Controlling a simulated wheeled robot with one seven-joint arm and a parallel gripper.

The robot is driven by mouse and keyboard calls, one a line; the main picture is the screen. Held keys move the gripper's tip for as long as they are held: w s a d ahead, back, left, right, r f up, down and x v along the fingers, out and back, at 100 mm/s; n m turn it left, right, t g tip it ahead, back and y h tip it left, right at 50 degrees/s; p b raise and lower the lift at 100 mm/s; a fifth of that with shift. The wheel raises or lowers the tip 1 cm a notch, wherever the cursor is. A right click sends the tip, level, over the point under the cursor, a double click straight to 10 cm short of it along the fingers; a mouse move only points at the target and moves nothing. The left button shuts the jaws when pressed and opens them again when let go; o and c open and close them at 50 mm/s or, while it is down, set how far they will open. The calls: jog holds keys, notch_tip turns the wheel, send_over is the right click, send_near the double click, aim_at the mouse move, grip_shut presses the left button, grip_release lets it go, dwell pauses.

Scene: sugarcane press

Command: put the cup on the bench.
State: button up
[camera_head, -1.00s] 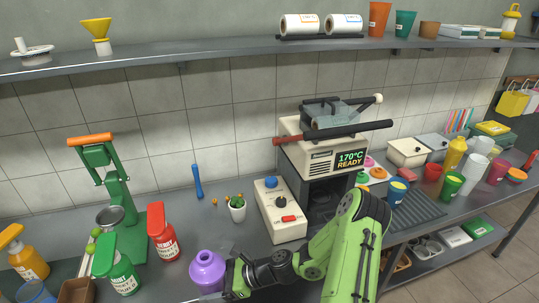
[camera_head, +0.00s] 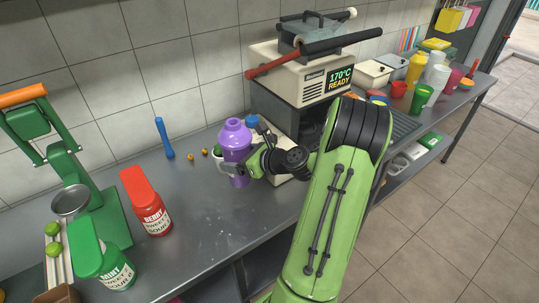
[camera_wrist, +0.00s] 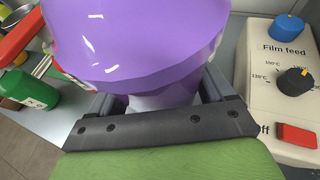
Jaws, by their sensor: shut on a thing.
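A purple cup with a domed purple lid (camera_head: 236,137) is held upright in my gripper (camera_head: 238,170), in front of the white control box. My gripper is shut around its lower body. In the wrist view the purple lid (camera_wrist: 135,35) fills the top middle, with a paler body below it between the fingers. The grey metal bench (camera_head: 200,215) lies beneath the cup. I cannot tell whether the cup's base touches it.
The control box (camera_wrist: 285,80) stands close beside the cup, before the heated press (camera_head: 310,75). A red bottle (camera_head: 147,200), a green bottle (camera_head: 98,260) and the green hand press (camera_head: 85,170) stand left. Bare bench lies between the red bottle and the cup.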

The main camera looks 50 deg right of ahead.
aim_at(248, 181)
notch_tip(248, 181, down, 9)
jog(key=b, duration=0.3)
jog(key=shift+w+f, duration=0.1)
jog(key=shift+f, duration=0.05)
jog(key=shift+f, duration=0.15)
jog(key=o, duration=1.4)
jog(key=shift+s+r, duration=0.25)
jog(key=p+v, duration=0.2)
jog(key=v, duration=0.9)
jog(key=shift+s+r, duration=0.15)
jog(key=shift+s, duration=0.1)
